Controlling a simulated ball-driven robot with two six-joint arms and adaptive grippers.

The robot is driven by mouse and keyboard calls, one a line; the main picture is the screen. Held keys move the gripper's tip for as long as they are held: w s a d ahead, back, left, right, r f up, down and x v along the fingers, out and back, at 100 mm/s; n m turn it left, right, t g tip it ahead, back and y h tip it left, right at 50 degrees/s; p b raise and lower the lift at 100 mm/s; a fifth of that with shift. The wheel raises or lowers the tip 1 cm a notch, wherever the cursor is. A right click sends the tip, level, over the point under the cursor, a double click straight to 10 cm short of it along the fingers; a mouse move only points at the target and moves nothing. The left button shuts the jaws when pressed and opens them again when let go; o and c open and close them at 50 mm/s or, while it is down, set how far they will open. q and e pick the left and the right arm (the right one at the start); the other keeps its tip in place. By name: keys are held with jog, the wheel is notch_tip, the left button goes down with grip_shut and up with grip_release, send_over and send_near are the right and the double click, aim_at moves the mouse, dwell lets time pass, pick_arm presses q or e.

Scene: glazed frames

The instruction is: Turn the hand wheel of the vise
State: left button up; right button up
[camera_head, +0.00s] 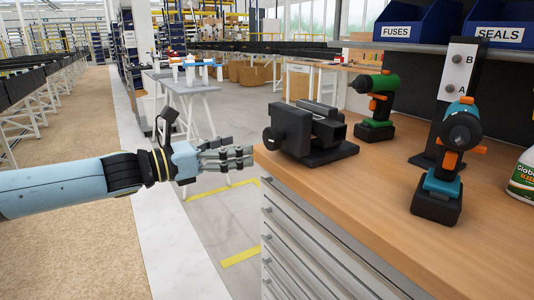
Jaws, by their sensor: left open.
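The black vise (322,134) stands on the wooden workbench top (375,185), near its left edge. Its round hand wheel (271,138) sits on the left side of the vise, beyond the bench edge and facing my arm. My left gripper (250,157) comes in from the left, with its grey fingers pointing at the vise. It is open and appears empty, just left of and slightly below the hand wheel. I cannot tell whether a fingertip touches the wheel. My right gripper is not in view.
A green drill (378,100) stands behind the vise. A blue drill (456,150) stands to its right, by a black stand with a white A/B plate (458,70). A spray bottle (523,178) is at the right edge. Blue bins hang above. Open floor lies left of the drawers.

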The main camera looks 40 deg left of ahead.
aim_at(268, 141)
pick_arm(q)
jog(key=x, duration=0.3)
jog(key=shift+w, duration=0.25)
jog(key=p+x, duration=0.1)
jog(key=x, duration=0.3)
jog(key=shift+w+d+p, duration=0.15)
jog(key=shift+w+p, duration=0.15)
jog(key=shift+p, duration=0.1)
jog(key=shift+w+d, duration=0.1)
jog(key=shift+w, duration=0.15)
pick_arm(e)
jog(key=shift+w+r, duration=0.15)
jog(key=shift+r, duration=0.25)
pick_arm(q)
jog(key=c, duration=1.2)
jog(key=shift+n, duration=0.4)
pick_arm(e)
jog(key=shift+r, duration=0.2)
